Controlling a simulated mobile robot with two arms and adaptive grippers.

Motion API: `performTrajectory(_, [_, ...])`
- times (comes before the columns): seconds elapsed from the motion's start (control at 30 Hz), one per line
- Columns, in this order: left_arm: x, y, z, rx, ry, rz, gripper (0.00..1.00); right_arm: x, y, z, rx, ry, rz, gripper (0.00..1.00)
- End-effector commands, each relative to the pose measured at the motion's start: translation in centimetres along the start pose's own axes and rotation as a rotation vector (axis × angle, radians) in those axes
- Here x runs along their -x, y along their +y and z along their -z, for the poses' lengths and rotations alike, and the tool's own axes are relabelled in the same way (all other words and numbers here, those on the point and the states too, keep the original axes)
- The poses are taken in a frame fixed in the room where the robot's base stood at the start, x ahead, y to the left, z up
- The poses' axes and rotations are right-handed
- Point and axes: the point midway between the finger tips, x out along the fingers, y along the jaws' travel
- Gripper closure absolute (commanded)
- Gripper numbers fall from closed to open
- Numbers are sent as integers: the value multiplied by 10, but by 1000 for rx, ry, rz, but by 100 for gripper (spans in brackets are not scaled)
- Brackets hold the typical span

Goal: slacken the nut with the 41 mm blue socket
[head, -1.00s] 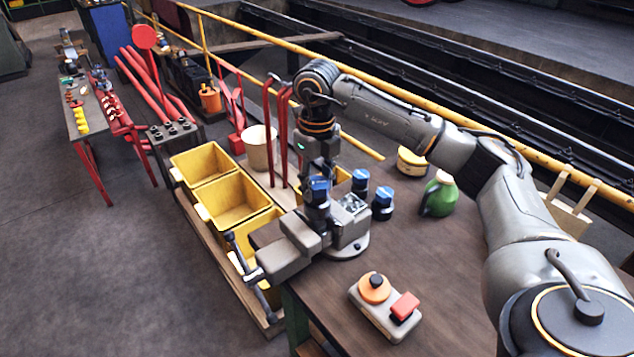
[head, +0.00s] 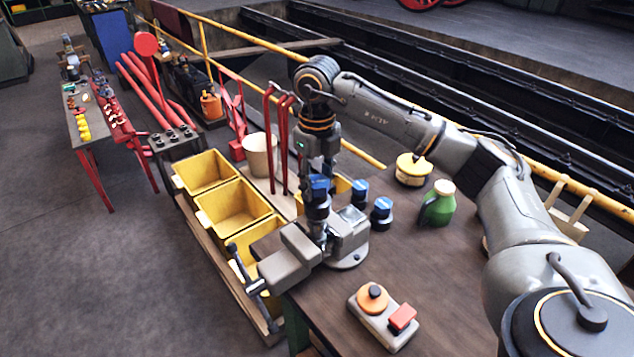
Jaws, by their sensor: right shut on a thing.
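My right gripper (head: 318,170) points down over the bench vise (head: 290,258) and is shut on a socket with a blue band (head: 318,190). This socket is upright, above the vise. A shiny metal part (head: 320,232) shows just below it at the vise. I cannot make out the nut, or whether the socket touches it. Two more blue-banded sockets stand on the bench to the right, one behind (head: 359,189) and one in front (head: 381,208). The sizes are too small to read. My left gripper is not in view.
A control box (head: 384,316) with an orange knob and a red button sits at the bench front. A green bottle (head: 437,205) and a yellow tin (head: 412,171) stand right of the sockets. Yellow bins (head: 235,207) line the left side. The bench right of the vise is fairly clear.

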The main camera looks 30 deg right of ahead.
Motion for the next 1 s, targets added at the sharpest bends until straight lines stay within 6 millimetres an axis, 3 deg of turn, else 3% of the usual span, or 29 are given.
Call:
performTrajectory(0.27, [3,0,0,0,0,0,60,5,0,0,0,-3,0,100])
performTrajectory(0.67, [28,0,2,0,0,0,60,40,0,-1,0,-3,-1,100])
performTrajectory(1.0, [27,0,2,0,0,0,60,40,0,0,3,-2,0,100])
